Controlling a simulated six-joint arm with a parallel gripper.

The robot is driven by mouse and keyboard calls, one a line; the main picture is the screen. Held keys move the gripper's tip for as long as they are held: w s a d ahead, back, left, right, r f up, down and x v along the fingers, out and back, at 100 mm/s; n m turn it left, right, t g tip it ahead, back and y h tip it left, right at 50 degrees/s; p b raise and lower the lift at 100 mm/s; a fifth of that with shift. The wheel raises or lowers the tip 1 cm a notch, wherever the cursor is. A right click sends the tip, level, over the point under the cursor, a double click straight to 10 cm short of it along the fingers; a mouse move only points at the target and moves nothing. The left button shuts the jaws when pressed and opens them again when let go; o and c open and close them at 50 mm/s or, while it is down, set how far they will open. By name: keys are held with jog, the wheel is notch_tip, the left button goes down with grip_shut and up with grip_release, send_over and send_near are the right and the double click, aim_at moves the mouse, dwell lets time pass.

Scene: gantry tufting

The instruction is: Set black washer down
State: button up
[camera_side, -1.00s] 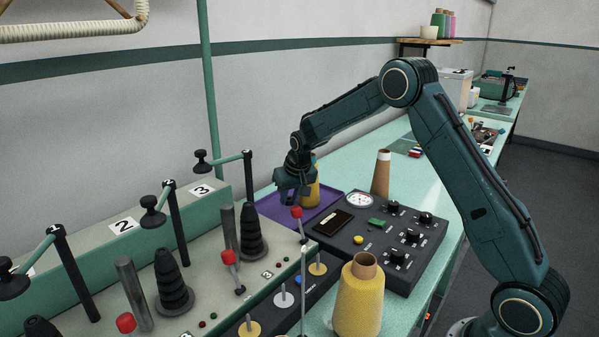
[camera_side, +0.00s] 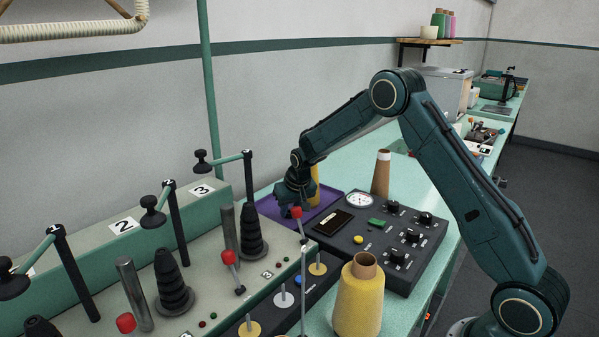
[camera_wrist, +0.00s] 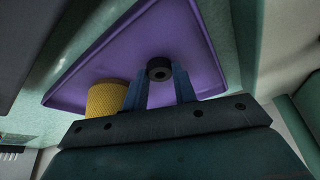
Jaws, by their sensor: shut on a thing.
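My gripper (camera_wrist: 162,88) is shut on the black washer (camera_wrist: 160,69), a small dark ring with a hole, held between the two blue fingertips in the wrist view. Behind the washer is the purple tray (camera_wrist: 198,50). Whether the washer touches the tray cannot be told. In the side view my gripper (camera_side: 291,209) is low over the near left part of the purple tray (camera_side: 328,200). The washer is too small to make out there.
A yellow cone (camera_wrist: 105,98) stands on the tray beside my gripper. A black control box (camera_side: 375,245) is to the right. The machine with black tension discs (camera_side: 252,232) and a red-knobbed lever (camera_side: 296,212) is close in front. A yellow thread cone (camera_side: 358,300) stands nearer the camera.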

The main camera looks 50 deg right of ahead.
jog(key=shift+f, duration=0.15)
jog(key=o, duration=1)
jog(key=shift+c, duration=0.2)
jog(key=v, duration=1.2)
jog(key=shift+s+r, duration=0.1)
jog(key=shift+r, duration=0.15)
